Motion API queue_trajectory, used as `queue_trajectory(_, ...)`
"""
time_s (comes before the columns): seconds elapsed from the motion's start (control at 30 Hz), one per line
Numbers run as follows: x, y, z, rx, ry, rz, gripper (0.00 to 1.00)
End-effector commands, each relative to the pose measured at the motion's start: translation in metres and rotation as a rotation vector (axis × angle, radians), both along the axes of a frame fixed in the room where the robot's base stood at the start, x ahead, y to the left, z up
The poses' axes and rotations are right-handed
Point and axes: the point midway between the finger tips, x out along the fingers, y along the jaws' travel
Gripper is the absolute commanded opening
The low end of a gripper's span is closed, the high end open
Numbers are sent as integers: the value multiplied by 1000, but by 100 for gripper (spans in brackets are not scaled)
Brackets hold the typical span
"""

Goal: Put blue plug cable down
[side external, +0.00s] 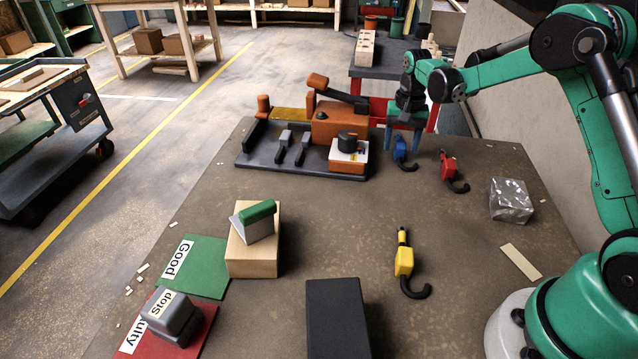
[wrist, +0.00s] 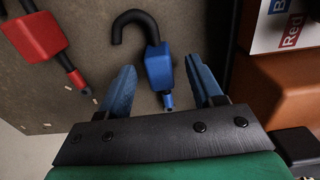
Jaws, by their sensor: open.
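The blue plug cable (side external: 400,150) lies on the table just in front of my gripper (side external: 404,138) in the side external view. In the wrist view the blue plug (wrist: 158,66) sits beyond and between the blue fingers of my gripper (wrist: 162,64), with its black hooked cable curving away to the upper left. The fingers are spread wide, with gaps on both sides of the plug. My gripper is open and holds nothing. The plug appears to rest on the table surface.
A red plug cable (side external: 449,166) lies right of the blue one, and a yellow one (side external: 403,262) lies nearer. The orange test station (side external: 325,125) stands close on the left. A crumpled silver block (side external: 510,200) is at the right.

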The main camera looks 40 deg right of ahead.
Motion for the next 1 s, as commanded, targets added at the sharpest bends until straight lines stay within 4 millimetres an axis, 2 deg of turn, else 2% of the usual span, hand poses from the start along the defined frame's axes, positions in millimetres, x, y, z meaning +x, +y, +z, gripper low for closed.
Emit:
queue_trajectory(0.33,-1,0,78,0,0,0,59)
queue_trajectory(0.5,0,0,100,0,0,0,59)
queue_trajectory(0.67,-2,6,112,-5,-15,21,59)
queue_trajectory(0.83,-18,36,135,-40,-108,149,59)
queue_trajectory(1.0,-52,79,152,-98,-253,343,59)
